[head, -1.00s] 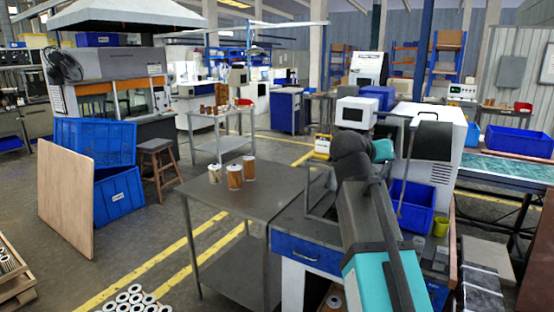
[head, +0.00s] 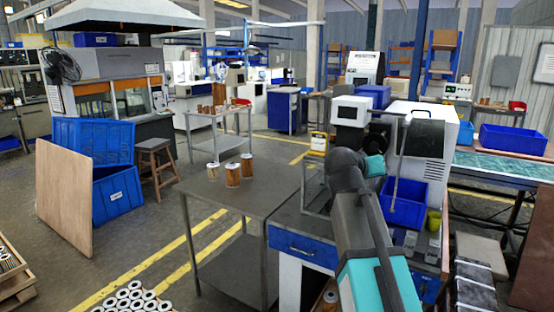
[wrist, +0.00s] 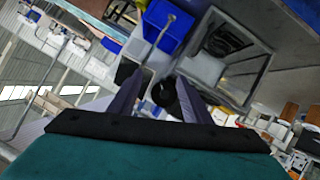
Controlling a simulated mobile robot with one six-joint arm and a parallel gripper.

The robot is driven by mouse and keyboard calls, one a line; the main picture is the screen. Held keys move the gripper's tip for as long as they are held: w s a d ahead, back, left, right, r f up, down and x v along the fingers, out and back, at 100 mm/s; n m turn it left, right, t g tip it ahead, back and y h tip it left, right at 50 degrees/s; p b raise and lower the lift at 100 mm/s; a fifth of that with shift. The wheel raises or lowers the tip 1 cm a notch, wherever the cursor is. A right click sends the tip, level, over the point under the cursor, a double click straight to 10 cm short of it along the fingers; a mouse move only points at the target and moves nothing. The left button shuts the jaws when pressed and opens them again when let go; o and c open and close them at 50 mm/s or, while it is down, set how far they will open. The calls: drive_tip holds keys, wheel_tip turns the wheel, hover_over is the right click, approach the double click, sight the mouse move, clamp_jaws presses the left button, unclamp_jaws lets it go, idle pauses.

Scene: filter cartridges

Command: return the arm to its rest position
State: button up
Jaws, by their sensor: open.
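My arm (head: 365,235) reaches from the bottom of the head view up over the workbench, with its dark joint and a teal cap at the top. My gripper shows in the wrist view (wrist: 161,84), its two dark fingers apart. It holds nothing that I can make out; a dark round shape shows between the fingers, and I cannot tell what it is. In the head view the gripper is hidden behind the arm.
The workbench has a blue drawer (head: 303,250). On it are a blue bin (head: 404,202), a yellow-green cup (head: 434,221) and a thin upright pole (head: 397,160). A white machine (head: 425,145) stands behind. More cartridges (head: 130,299) lie at the bottom left.

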drive_tip(key=s+f+n+g+y, duration=0.1)
drive_tip(key=s+f+g, duration=0.15)
drive_tip(key=f, duration=1.75)
drive_tip(key=s+f+n+g+y, duration=0.1)
drive_tip(key=s+f+g, duration=0.15)
drive_tip(key=f, duration=1.75)
drive_tip(key=s+a+f+g+y, duration=0.1)
drive_tip(key=s+a+f+g, duration=0.15)
drive_tip(key=s+f, duration=1.1)
drive_tip(key=s+a+f+g+y, duration=0.15)
drive_tip(key=s+f+g, duration=0.25)
drive_tip(key=s+f, duration=0.9)
drive_tip(key=s+a+f+g+y, duration=0.2)
drive_tip(key=s+a+f, duration=0.1)
drive_tip(key=s+f, duration=0.2)
drive_tip(key=s+a+f+g+y, duration=0.1)
drive_tip(key=s+a+f, duration=0.3)
drive_tip(key=s, duration=0.6)
drive_tip(key=shift+s+f+n+g+y, duration=0.3)
drive_tip(key=shift+f+n+g+y, duration=0.1)
drive_tip(key=shift+f+g, duration=0.2)
